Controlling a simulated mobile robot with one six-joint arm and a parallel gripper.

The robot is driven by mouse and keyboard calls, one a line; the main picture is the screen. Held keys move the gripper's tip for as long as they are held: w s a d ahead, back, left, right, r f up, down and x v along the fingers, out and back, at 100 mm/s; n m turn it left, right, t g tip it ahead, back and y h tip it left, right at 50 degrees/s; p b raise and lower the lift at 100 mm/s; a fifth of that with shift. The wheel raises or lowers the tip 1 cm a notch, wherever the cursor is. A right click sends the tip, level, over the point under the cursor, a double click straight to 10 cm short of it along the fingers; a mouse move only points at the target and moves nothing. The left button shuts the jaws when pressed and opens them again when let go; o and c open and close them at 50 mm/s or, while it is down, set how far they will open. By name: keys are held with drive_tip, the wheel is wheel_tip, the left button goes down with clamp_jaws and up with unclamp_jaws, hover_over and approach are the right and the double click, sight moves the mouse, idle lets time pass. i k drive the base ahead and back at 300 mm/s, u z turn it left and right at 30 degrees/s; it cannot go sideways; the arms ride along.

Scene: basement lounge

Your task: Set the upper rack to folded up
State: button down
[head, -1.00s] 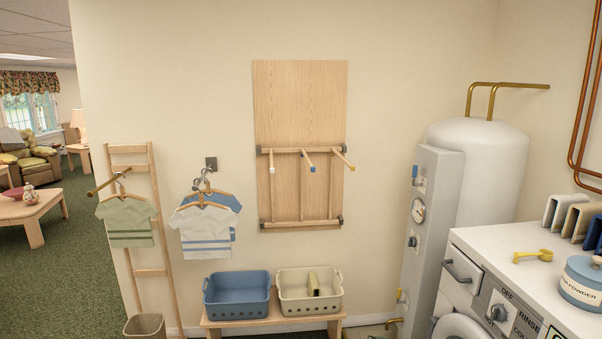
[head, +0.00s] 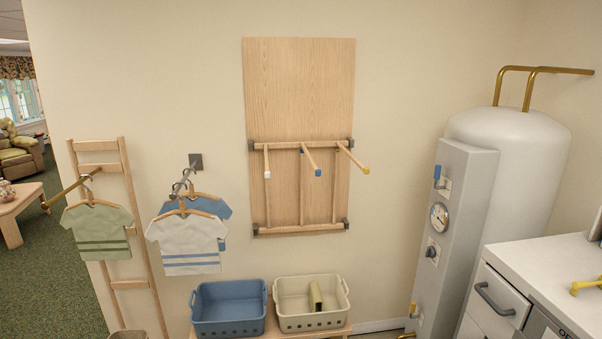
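A tall wooden board (head: 300,90) hangs on the wall with two racks on it. The upper rack (head: 310,157) is a cross bar across the middle of the board, with three rods sticking out toward me and a little down. Their tips are white, blue and yellow. The lower rack (head: 300,228) is a bar near the bottom edge, and its thin rods stand upright, flat against the board. My gripper is not in view.
Below the board, a blue basket (head: 229,308) and a cream basket (head: 311,303) sit on a low bench. Shirts hang at left beside a wooden ladder (head: 125,240). A water heater (head: 508,150) and white washer (head: 500,300) stand at right. The wall around the board is clear.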

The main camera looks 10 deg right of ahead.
sight(341, 144)
drive_tip(key=i, duration=0.95)
drive_tip(key=z, duration=1)
drive_tip(key=k, duration=0.1)
drive_tip(key=u, duration=2.75)
drive_tip(key=i, duration=0.5)
drive_tip(key=u, duration=0.1)
